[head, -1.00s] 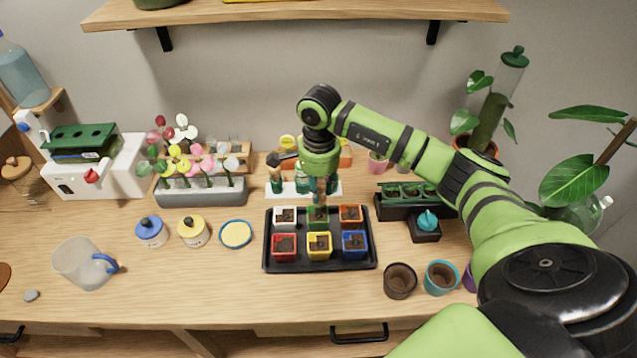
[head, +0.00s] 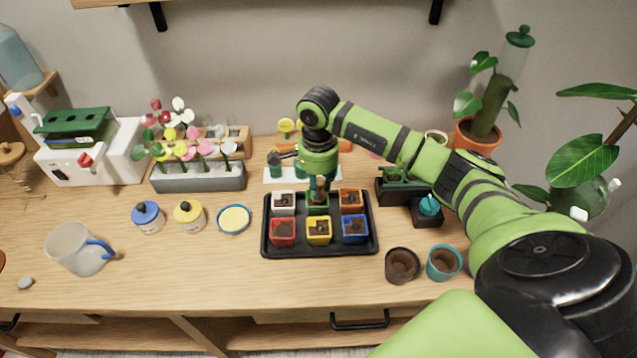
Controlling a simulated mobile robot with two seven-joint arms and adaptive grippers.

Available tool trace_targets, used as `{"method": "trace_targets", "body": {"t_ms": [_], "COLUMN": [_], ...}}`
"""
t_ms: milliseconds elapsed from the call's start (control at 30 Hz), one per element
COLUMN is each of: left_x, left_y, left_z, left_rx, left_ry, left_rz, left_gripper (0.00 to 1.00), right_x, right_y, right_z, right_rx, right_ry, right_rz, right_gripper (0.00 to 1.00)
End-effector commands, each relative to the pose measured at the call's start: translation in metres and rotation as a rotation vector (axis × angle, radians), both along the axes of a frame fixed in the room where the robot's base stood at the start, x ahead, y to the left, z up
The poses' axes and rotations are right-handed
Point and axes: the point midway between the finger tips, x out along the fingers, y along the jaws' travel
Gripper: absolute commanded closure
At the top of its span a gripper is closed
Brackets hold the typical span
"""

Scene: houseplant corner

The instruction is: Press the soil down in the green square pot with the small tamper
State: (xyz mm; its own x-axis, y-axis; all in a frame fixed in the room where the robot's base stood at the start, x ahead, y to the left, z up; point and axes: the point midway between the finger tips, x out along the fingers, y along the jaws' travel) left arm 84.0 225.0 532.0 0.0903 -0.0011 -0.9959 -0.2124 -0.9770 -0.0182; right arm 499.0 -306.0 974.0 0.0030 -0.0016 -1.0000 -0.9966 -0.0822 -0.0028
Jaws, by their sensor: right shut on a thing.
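The green square pot (head: 317,209) stands in the back row of a black tray (head: 268,247), between a white and an orange pot. My right gripper (head: 319,183) points down directly over it, shut on the small tamper (head: 319,193). Little of the tamper shows. The gripper and tamper hide most of the pot's soil, and I cannot tell whether the tamper touches it. My left gripper is out of view.
The white (head: 283,208), orange (head: 350,202), red (head: 283,238), yellow (head: 319,237) and blue (head: 354,235) pots share the tray closely. A teal-handled tool (head: 428,206) stands right of the tray.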

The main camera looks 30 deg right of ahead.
Motion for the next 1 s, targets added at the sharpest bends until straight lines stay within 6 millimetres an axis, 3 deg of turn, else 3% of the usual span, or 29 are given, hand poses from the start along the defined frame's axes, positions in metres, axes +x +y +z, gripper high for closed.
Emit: {"method": "trace_targets", "body": {"t_ms": [1000], "left_x": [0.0], "left_y": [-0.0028], "left_z": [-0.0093], "left_rx": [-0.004], "left_ry": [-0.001], "left_rz": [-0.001], "left_gripper": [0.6], "right_x": [0.0], "right_y": [-0.0002], "right_z": [-0.0093], "right_rx": [0.0], "right_ry": [0.0], "right_rz": [0.0], "right_gripper": [0.99]}}
